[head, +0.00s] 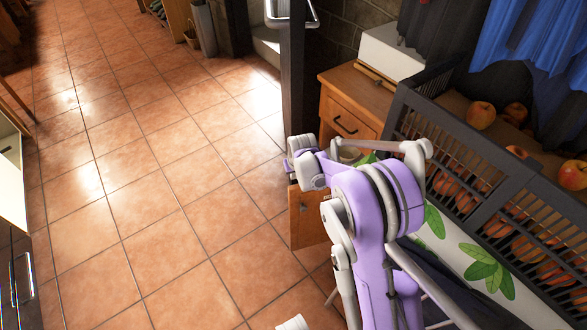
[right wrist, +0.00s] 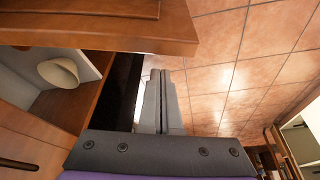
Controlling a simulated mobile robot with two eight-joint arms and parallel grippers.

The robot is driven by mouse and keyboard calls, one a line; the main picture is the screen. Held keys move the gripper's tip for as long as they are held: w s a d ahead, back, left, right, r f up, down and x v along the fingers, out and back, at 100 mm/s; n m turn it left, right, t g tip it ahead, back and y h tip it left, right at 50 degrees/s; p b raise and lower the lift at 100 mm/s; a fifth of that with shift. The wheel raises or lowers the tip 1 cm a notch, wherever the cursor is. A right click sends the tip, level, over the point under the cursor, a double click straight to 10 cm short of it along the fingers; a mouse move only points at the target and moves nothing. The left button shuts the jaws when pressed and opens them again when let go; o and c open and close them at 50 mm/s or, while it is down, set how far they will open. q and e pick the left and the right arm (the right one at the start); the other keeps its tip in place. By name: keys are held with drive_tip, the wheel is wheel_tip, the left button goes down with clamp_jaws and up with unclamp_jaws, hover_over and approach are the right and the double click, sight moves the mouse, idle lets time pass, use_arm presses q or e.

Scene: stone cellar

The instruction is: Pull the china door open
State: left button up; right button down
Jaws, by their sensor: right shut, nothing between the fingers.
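The wooden cabinet (head: 355,95) stands right of centre in the head view, with a drawer with a dark handle at its top. Its wooden door panel (head: 306,228) juts out below, standing open and partly covered by my right arm.
A dark slatted crate with apples (head: 475,145) stands to the right, close to my right arm. A dark upright post (head: 292,75) is beside the cabinet. The tiled floor (head: 150,180) to the left is clear. An open pale cabinet (head: 10,175) is at the left edge.

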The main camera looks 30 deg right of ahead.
drive_tip(key=shift+s+a+r, duration=0.1)
drive_tip(key=shift+s+a, duration=0.05)
drive_tip(key=shift+s, duration=0.45)
drive_tip(key=shift+s+a, duration=0.15)
drive_tip(key=shift+s, duration=0.45)
